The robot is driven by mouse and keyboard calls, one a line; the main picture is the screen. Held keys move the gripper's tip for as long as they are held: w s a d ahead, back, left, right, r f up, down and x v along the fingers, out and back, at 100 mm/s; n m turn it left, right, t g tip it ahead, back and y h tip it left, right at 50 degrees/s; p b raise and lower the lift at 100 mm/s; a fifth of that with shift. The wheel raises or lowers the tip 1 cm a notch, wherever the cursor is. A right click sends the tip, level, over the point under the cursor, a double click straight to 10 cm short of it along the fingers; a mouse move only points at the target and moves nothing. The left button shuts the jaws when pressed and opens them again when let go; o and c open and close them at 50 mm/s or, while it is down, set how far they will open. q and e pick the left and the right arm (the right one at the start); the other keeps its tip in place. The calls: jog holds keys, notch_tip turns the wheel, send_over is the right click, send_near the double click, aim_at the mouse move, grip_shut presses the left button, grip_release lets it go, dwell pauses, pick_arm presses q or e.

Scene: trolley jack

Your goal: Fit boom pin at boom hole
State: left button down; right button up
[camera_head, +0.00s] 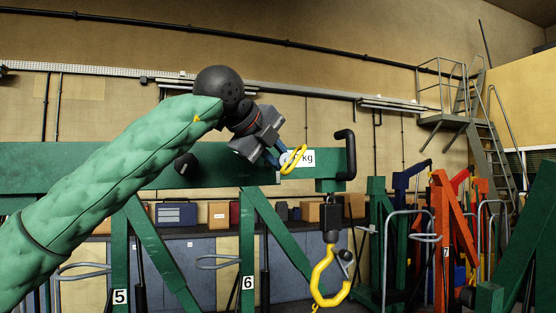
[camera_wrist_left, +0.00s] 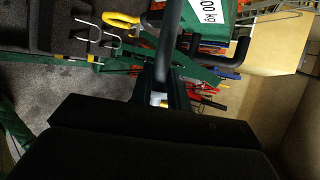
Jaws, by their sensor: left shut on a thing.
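My left gripper (camera_head: 280,157) is in front of the green boom (camera_head: 217,158), near its weight label. It is shut on the boom pin, whose yellow loop handle (camera_head: 295,159) sticks out at the fingertips and overlaps the label. In the left wrist view a small pale and yellow bit shows between the dark fingers (camera_wrist_left: 163,92). The pin's shaft is hidden. I cannot make out the boom hole, nor whether the pin touches the boom. The boom also shows in the left wrist view (camera_wrist_left: 187,16). My right gripper is not in view.
A black bent handle (camera_head: 347,152) stands at the boom's right end. A yellow hook (camera_head: 325,275) hangs below it. Green frame posts (camera_head: 248,240) stand under the boom. An orange crane (camera_head: 442,240) and a metal stair (camera_head: 467,95) are at the right.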

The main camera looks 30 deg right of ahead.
pick_arm(q)
jog(key=shift+w+d, duration=0.2)
jog(key=shift+w, duration=0.6)
jog(key=shift+w+d, duration=0.15)
jog(key=shift+w, duration=0.6)
jog(key=shift+w+d, duration=0.2)
jog(key=shift+w, duration=0.6)
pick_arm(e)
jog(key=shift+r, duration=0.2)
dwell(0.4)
pick_arm(q)
jog(key=shift+w+d+p, duration=0.25)
jog(key=shift+w+p, duration=0.1)
jog(key=shift+w, duration=0.65)
jog(key=shift+w+d+p, duration=0.25)
jog(key=shift+w+p, duration=0.1)
jog(key=shift+w, duration=0.65)
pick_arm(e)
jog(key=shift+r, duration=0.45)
pick_arm(q)
jog(key=c, duration=1.3)
grip_release()
jog(key=shift+o, duration=0.2)
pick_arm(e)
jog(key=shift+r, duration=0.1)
